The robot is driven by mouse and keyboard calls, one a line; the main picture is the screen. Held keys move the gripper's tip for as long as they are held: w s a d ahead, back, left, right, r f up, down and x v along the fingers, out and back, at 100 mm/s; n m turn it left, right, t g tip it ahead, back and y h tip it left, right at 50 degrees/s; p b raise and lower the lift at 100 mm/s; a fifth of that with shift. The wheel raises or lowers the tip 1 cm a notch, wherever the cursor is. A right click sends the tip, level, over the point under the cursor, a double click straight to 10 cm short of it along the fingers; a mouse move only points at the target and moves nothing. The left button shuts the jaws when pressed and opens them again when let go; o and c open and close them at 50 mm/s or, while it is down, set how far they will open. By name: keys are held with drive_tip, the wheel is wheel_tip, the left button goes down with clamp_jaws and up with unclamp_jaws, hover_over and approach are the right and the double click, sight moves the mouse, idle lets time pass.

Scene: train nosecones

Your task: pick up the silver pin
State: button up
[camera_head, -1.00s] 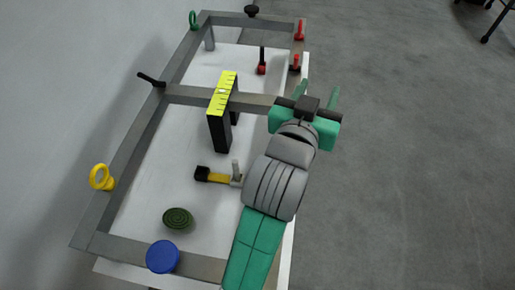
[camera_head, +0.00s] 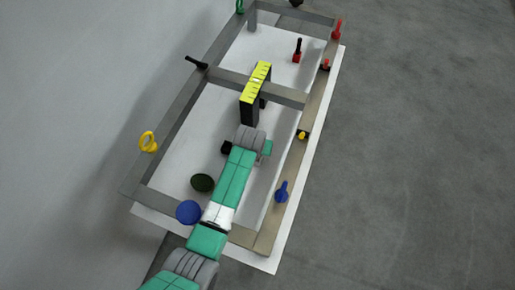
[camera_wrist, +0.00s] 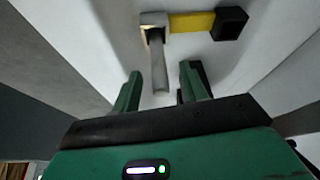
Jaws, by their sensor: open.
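The silver pin (camera_wrist: 158,65) shows in the wrist view as a grey shaft with a blocky pale head. Its head touches a yellow bar with a black end block (camera_wrist: 230,22). My gripper (camera_wrist: 161,75) is open, with one green finger on each side of the shaft's lower end. I cannot tell how far above or below the shaft the fingertips are. In the head view my arm hides the pin; only the black block (camera_head: 226,147) shows at the left of my wrist, and a green part of my gripper (camera_head: 266,147) shows at the right.
A grey frame (camera_head: 285,95) surrounds the white board. A black bridge with a yellow ruler top (camera_head: 257,80) stands just beyond my wrist. A blue disc (camera_head: 188,212) and dark green disc (camera_head: 202,183) lie nearer. A blue peg (camera_head: 282,192) stands on the right rail.

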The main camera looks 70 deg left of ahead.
drive_tip(key=b+x, duration=0.1)
drive_tip(key=x, duration=0.4)
drive_tip(key=shift+d, duration=0.1)
clamp_jaws()
